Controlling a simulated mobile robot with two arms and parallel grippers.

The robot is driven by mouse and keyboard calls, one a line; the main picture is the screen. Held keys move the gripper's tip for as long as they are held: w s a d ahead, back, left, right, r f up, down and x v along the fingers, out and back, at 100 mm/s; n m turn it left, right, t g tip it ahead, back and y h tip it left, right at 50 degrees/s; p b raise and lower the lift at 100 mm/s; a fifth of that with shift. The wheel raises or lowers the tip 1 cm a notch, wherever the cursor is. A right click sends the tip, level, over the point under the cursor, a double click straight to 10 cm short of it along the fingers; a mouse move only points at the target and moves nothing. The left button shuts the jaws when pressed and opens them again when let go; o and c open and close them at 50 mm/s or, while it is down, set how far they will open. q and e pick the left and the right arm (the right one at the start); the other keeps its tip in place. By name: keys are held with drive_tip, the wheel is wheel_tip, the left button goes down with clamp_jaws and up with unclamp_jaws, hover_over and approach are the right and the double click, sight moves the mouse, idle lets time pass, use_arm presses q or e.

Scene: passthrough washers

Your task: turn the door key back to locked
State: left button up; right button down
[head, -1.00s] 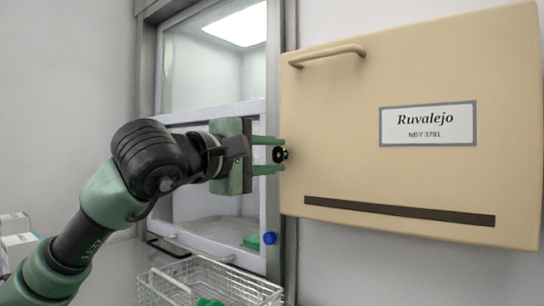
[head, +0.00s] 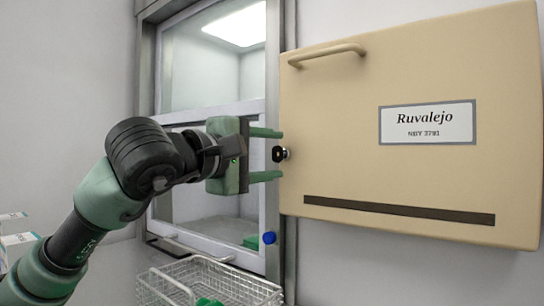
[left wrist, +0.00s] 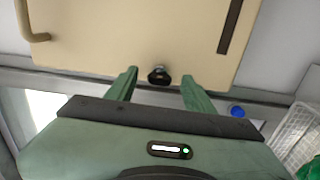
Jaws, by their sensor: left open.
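A small black key (head: 280,154) sits at the left edge of the beige door (head: 400,80) labelled Ruvalejo. My left gripper (head: 268,154) is open, with one green finger above the key's level and one below it. In the left wrist view the key (left wrist: 159,75) shows between and just beyond the two fingertips, and the fingers are apart from it. My right gripper is not in view.
A sash window (head: 210,125) in a metal frame stands left of the door. A blue knob (head: 269,238) is below the gripper. A wire basket (head: 205,284) with green items stands at the bottom. The door has a handle (head: 328,54) and a dark slot (head: 400,211).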

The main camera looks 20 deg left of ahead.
use_arm(q)
drive_tip(key=b+v, duration=0.2)
drive_tip(key=v, duration=0.5)
drive_tip(key=shift+s, duration=0.1)
